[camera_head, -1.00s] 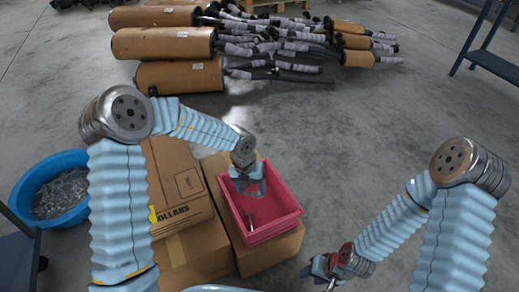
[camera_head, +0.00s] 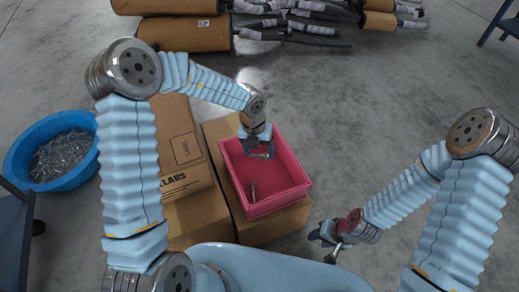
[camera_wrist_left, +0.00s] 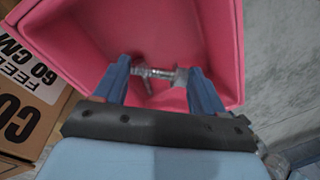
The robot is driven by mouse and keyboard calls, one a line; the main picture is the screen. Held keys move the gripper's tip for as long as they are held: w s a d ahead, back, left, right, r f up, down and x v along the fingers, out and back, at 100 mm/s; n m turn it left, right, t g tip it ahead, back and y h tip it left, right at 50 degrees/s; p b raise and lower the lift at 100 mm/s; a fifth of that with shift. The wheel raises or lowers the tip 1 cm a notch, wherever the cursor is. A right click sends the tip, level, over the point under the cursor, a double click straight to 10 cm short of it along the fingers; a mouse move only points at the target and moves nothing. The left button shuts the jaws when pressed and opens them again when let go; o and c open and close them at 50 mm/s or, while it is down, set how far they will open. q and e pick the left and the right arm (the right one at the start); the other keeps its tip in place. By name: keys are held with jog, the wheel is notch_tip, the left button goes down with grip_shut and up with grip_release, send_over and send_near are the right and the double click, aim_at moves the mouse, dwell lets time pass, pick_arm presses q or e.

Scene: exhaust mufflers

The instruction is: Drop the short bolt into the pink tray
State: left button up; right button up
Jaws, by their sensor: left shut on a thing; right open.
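The pink tray (camera_head: 299,190) sits on a cardboard box, its open top facing up. My left gripper (camera_head: 258,153) is at the tray's far part, pointing down. It is shut on a small metallic bolt (camera_wrist_left: 155,72), which lies crosswise between the fingertips in the left wrist view, over the tray's pink inside (camera_wrist_left: 100,25). Another metal bolt (camera_head: 252,190) is in the tray, nearer to me. I cannot tell from their looks which is the short one. My right gripper (camera_head: 329,245) is open, to the right of the tray and apart from it.
Cardboard boxes (camera_head: 180,145) stand left of the tray. A blue tub (camera_head: 65,180) of small metal parts is further left.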

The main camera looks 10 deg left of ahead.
pick_arm(q)
jog(key=o, duration=1.2)
jog(key=r+p, duration=0.1)
jog(key=r, duration=0.3)
jog(key=a+r+p, duration=0.1)
jog(key=r, duration=0.4)
jog(key=a+r+p, duration=0.1)
jog(key=r, duration=0.3)
jog(key=shift+r, duration=0.3)
